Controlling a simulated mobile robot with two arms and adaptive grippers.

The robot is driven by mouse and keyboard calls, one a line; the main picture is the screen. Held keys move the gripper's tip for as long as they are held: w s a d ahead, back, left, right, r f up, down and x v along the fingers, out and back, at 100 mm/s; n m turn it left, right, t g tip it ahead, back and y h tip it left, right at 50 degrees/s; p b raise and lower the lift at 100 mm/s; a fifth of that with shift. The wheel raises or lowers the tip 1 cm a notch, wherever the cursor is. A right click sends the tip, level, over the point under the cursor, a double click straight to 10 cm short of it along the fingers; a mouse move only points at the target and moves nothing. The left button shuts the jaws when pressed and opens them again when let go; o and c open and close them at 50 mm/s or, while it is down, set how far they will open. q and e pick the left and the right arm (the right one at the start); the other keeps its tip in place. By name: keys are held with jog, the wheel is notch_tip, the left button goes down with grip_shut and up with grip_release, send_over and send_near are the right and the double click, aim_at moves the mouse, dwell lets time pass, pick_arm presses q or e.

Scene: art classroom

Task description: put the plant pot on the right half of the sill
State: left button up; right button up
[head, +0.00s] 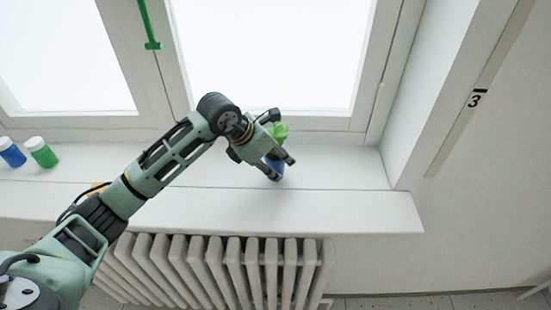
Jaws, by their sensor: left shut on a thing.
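The plant pot (275,167) is blue with a green plant (281,131) above it. It is at the right half of the white sill (345,205), close to the window frame. My left gripper (281,168) is shut on the pot, and its fingers and wrist hide much of it. I cannot tell whether the pot's base touches the sill. My right gripper is not in view.
A blue jar (12,153) and a green jar (42,153), both with white lids, stand at the left of the sill. A green window handle (152,30) hangs above. A radiator (215,265) is below. The sill's right end is clear.

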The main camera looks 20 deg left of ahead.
pick_arm(q)
jog(key=o, duration=1.5)
jog(key=shift+c, duration=0.2)
jog(key=shift+r, duration=0.1)
jog(key=shift+s+a+r, duration=0.1)
jog(key=shift+r, duration=0.05)
jog(key=b+v, duration=0.2)
jog(key=v, duration=0.9)
jog(key=shift+r, duration=0.3)
jog(key=shift+s, duration=0.1)
